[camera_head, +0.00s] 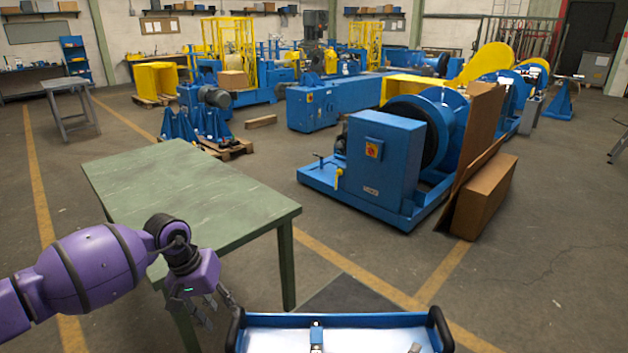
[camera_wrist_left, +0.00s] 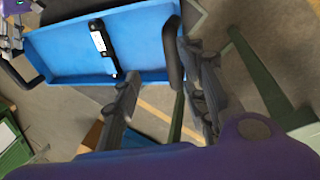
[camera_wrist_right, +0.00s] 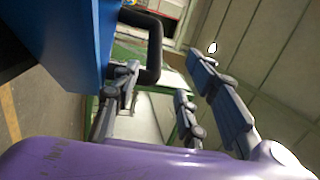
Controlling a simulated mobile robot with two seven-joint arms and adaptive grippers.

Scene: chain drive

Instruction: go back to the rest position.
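My left gripper (camera_head: 212,304) hangs beside the green table's front corner, left of the blue tray (camera_head: 340,321). In the left wrist view my left gripper (camera_wrist_left: 165,88) is open, its fingers apart with nothing held. The blue tray (camera_wrist_left: 72,52) lies beyond them, with one black handle (camera_wrist_left: 172,55) near the right-hand fingers. My right gripper is outside the head view. In the right wrist view its fingers (camera_wrist_right: 165,90) are spread and empty. The tray's blue side (camera_wrist_right: 85,45) and a black handle (camera_wrist_right: 153,45) are close by, apart from the fingers as far as I can see.
The green table (camera_head: 190,190) is bare and stands close to my left arm. A blue machine (camera_head: 385,165) with a cardboard box (camera_head: 484,195) beside it stands ahead. The floor at the right is clear. A small black-and-white part (camera_wrist_left: 99,42) lies in the tray.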

